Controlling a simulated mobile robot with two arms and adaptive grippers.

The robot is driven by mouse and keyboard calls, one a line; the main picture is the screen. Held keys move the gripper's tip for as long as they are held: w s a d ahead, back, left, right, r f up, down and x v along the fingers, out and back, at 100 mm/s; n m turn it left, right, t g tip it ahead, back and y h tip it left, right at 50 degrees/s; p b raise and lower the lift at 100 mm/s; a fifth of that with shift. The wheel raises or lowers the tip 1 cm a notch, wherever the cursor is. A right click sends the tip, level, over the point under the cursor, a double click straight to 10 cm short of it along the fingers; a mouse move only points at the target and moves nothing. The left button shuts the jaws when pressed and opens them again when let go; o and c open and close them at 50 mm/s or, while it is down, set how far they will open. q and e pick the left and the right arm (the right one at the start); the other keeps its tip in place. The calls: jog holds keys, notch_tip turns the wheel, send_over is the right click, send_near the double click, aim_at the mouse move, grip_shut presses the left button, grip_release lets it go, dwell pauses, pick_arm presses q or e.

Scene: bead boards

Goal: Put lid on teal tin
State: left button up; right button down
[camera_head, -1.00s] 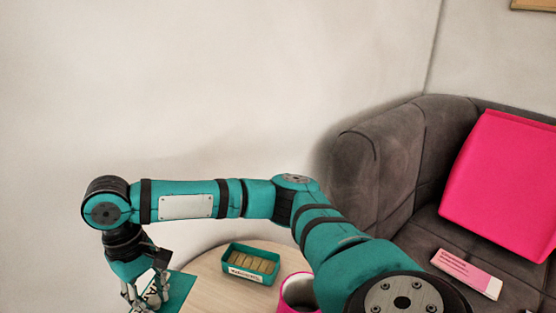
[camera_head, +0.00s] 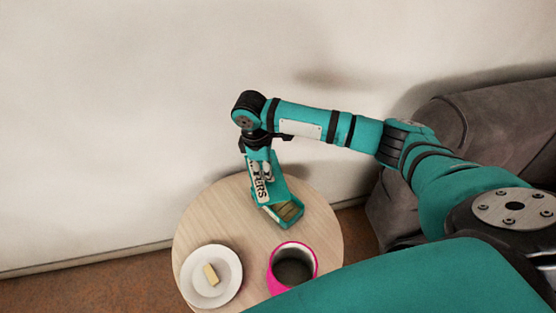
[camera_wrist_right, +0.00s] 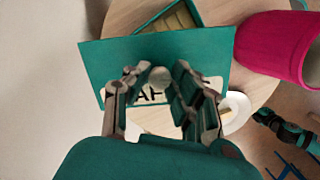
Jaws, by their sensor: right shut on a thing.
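The teal tin (camera_head: 298,217) is an open box with tan wafer-like pieces inside, on the round table. Part of it also shows past the lid in the right wrist view (camera_wrist_right: 207,15). The lid (camera_head: 279,187) is a flat teal plate with a white lettered label and a grey knob (camera_wrist_right: 158,77). My right gripper (camera_head: 264,180) is shut on the lid's knob. The lid is tilted in the head view and covers the far part of the tin from sight. I cannot tell whether lid and tin touch.
A round wooden table (camera_head: 325,232) carries a white plate (camera_head: 232,290) with a pale yellow block (camera_head: 210,275) at the front left. A pink pot (camera_head: 275,289) stands in front of the tin. A wall is behind and a grey sofa (camera_head: 470,125) to the right.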

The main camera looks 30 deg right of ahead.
aim_at(276, 177)
jog(key=n+p, duration=0.1)
jog(key=d+f+n+p, duration=0.1)
jog(key=n, duration=0.1)
jog(key=s+f+n+p, duration=0.1)
jog(key=shift+s+d+f, duration=0.1)
jog(key=shift+d, duration=0.25)
pick_arm(q)
jog(key=s+a+r, duration=0.1)
jog(key=s+r, duration=0.1)
jog(key=s, duration=0.5)
pick_arm(e)
jog(key=shift+s+d+f+n+t+p, duration=0.2)
jog(key=shift+d+f+n+t+p, duration=0.15)
jog(key=shift+f+n, duration=0.3)
notch_tip(276, 177, down, 5)
jog(key=b, duration=0.5)
jog(key=shift+r+b, duration=0.2)
jog(key=shift+b, duration=0.1)
jog(key=shift+f, duration=0.85)
pick_arm(q)
notch_tip(276, 177, down, 6)
jog(key=shift+w+a+f, duration=0.15)
jog(key=shift+r+p, duration=0.6)
jog(key=shift+r, duration=0.25)
pick_arm(e)
jog(key=shift+f, duration=0.4)
pick_arm(q)
jog(key=shift+r+p, duration=0.4)
